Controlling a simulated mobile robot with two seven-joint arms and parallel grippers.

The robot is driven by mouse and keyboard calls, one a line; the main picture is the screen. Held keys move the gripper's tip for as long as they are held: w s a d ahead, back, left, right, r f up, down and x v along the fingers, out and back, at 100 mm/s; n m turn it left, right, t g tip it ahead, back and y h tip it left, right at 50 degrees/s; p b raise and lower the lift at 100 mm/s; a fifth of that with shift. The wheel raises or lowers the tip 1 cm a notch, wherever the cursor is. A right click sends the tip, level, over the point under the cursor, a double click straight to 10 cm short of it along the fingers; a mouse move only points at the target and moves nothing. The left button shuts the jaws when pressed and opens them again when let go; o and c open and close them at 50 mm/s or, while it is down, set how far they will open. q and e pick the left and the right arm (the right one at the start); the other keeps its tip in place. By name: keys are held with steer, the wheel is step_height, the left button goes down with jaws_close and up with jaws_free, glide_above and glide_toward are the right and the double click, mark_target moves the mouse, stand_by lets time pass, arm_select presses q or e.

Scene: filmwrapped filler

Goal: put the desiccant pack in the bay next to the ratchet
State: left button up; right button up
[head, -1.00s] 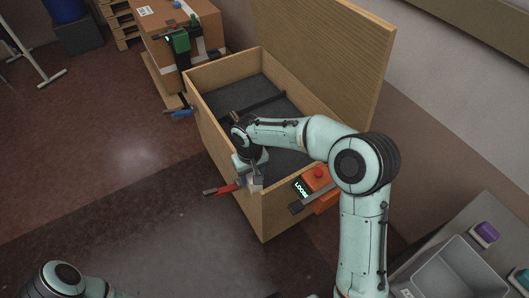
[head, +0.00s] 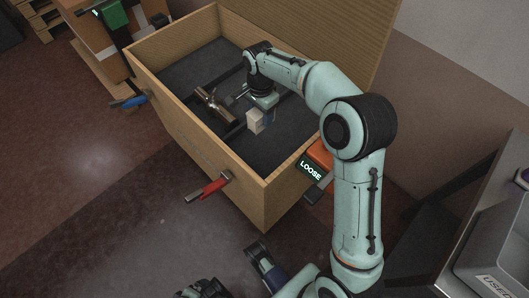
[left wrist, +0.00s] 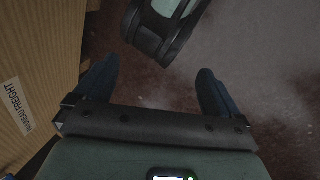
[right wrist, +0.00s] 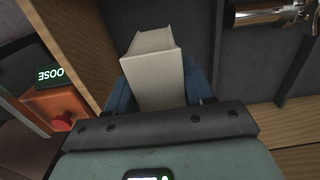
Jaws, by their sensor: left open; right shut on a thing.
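The pale, box-shaped desiccant pack (head: 255,121) is in my right gripper (head: 263,112), over the inside of the wooden crate (head: 190,137). In the right wrist view the pack (right wrist: 152,75) stands out between the blue fingers, which are shut on it. A shiny metal tool (head: 211,102), seemingly the ratchet, lies left of the pack in the crate; part of it shows in the right wrist view (right wrist: 268,12). Dark dividers split the dark crate floor into bays. I cannot tell how far the pack is above the floor. My left gripper (left wrist: 155,88) is open and empty, outside the crate.
The crate's raised lid (head: 320,35) stands behind it. An orange box with a "LOOSE" display (head: 311,170) is at the near right corner. Red (head: 208,188) and blue (head: 133,101) handled clamps stick out from the walls. A grey bin (head: 500,250) is at lower right.

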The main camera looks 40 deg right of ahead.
step_height(320, 180, down, 17)
steer(key=b, duration=0.4)
steer(key=shift+r, duration=0.2)
step_height(320, 180, down, 3)
steer(key=shift+r+b, duration=0.15)
steer(key=shift+b, duration=0.15)
arm_select(q)
steer(key=w+a+f+t+y, duration=0.1)
steer(key=w+a+f, duration=0.2)
steer(key=w+f, duration=0.2)
steer(key=shift+w+a+f+n+t, duration=0.2)
steer(key=shift+a+f+n+t, duration=0.1)
steer(key=shift+f, duration=0.15)
arm_select(e)
steer(key=shift+w, duration=0.1)
steer(key=shift+f, duration=0.2)
steer(key=o, duration=1.2)
arm_select(q)
steer(key=shift+s+f, duration=0.15)
